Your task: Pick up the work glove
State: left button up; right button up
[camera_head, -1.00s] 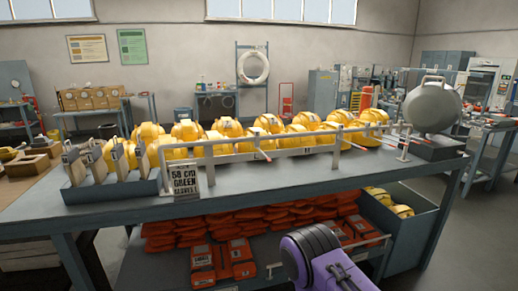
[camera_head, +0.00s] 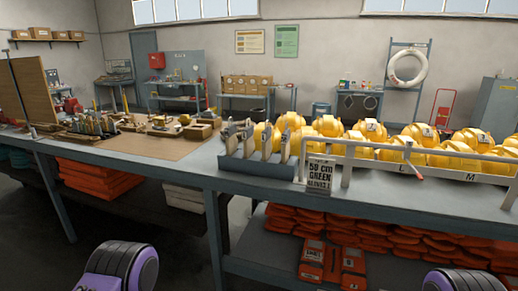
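I cannot make out a work glove for certain in the head view. Small items too small to identify lie on the brown work mat (camera_head: 150,148) on the left part of the bench. Purple and black links of my arms show at the bottom left and bottom right edges. Neither gripper's fingers are in view.
A long grey bench (camera_head: 215,178) spans the view. Orange packs (camera_head: 318,262) and an orange stack (camera_head: 98,182) lie below.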

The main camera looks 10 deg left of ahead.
aim_at(248, 133)
jog(key=u, duration=0.7)
jog(key=i, duration=1.25)
